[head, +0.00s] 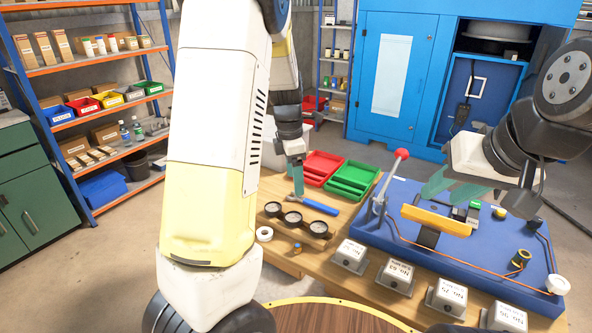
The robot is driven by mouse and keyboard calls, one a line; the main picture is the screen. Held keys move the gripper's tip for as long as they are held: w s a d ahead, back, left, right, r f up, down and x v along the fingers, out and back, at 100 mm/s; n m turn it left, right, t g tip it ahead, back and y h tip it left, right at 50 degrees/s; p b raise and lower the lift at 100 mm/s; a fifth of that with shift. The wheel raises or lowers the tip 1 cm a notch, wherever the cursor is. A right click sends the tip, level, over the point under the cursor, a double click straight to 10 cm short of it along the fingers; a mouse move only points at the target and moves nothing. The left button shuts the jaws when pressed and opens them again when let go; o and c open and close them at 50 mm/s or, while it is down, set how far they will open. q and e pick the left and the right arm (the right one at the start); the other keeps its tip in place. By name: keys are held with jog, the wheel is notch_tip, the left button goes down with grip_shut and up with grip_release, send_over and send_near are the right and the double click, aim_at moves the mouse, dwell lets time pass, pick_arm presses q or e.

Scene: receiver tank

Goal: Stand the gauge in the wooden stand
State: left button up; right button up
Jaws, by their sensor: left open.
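A wooden stand (303,225) lies on the wooden table, with three round dark-rimmed gauges with pale faces in it, side by side. I cannot tell which gauge the task means, and no separate loose gauge is clear. My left gripper (298,180) points down behind the stand, open, with its teal fingers above the table near a blue-handled tool. It seems to hold nothing. My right gripper (452,188) is over the blue board at the right, its teal fingers apart and empty, well away from the stand.
The blue-handled tool (320,205) lies behind the stand. Red (322,165) and green (353,178) trays are farther back. A white roll (264,234), a small brass fitting (296,249) and several labelled metal blocks (397,275) are in front. The blue board (390,232) carries a red-knobbed lever (401,155).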

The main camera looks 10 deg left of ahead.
pick_arm(q)
jog(key=s+d+r+m+t, duration=0.1)
jog(key=s+r+m+t, duration=0.2)
jog(key=s+r+m, duration=0.5)
jog(key=s+r+m+t+h, duration=0.1)
jog(key=s+r+m+t, duration=0.1)
jog(key=s+r+m, duration=0.6)
jog(key=shift+s+d+m+t, duration=0.4)
jog(key=shift+s+m, duration=2.75)
jog(key=shift+m, duration=0.85)
